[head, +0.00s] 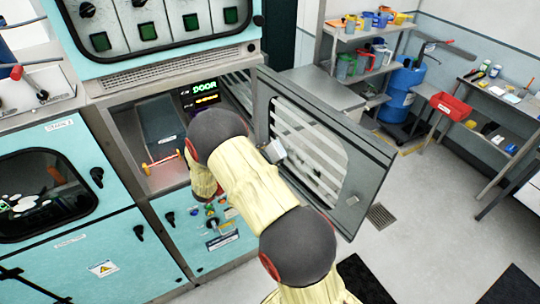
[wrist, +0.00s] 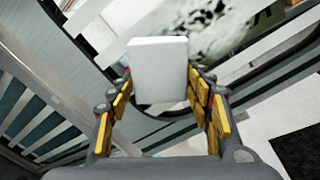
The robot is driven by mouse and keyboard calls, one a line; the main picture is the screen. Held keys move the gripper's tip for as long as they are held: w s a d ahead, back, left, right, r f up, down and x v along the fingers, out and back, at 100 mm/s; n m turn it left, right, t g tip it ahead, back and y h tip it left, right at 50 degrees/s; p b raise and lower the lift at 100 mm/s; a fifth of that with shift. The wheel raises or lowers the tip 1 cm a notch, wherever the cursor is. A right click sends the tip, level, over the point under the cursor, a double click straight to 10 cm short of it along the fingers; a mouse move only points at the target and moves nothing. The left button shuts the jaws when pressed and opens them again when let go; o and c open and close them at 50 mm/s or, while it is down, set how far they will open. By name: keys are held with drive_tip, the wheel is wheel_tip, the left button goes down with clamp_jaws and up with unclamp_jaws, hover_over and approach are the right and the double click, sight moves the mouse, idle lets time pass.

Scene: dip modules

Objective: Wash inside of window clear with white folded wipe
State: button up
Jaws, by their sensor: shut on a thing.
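The white folded wipe (wrist: 157,62) stands up between the fingertips of my gripper (wrist: 159,86), which is shut on it. In the wrist view, the window (wrist: 215,22) lies beyond the wipe, with pale bands, a grey mottled patch and a dark rim. I cannot tell whether the wipe touches the glass. In the head view, the window (head: 308,152) is in a grey door (head: 372,172) swung open to the right of the cabinet. White and grey stripes cross it. A small pale shape at its left edge may be the wipe. My arm hides most of my gripper there.
The open chamber (head: 147,130) is left of my arm, with an orange-and-red bar (head: 163,161) at its front. A display (head: 205,88) inside reads DOOR. Shelves (head: 340,60), a blue drum (head: 402,90) and a bench (head: 505,105) stand at the back right. The floor right of the door is mostly clear.

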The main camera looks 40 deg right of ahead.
sight(321, 183)
drive_tip(key=shift+s+d, duration=0.1)
drive_tip(key=shift+d, duration=0.85)
drive_tip(key=shift+s, duration=0.15)
drive_tip(key=shift+s+a, duration=0.15)
drive_tip(key=shift+s, duration=0.65)
drive_tip(key=shift+s+a, duration=0.15)
drive_tip(key=shift+s, duration=0.65)
drive_tip(key=shift+s+a+p, duration=0.15)
drive_tip(key=shift+s, duration=4.15)
drive_tip(key=shift+s+a+p, duration=0.1)
drive_tip(key=shift+s+p, duration=0.05)
drive_tip(key=shift+s, duration=4.15)
drive_tip(key=shift+w+d, duration=0.1)
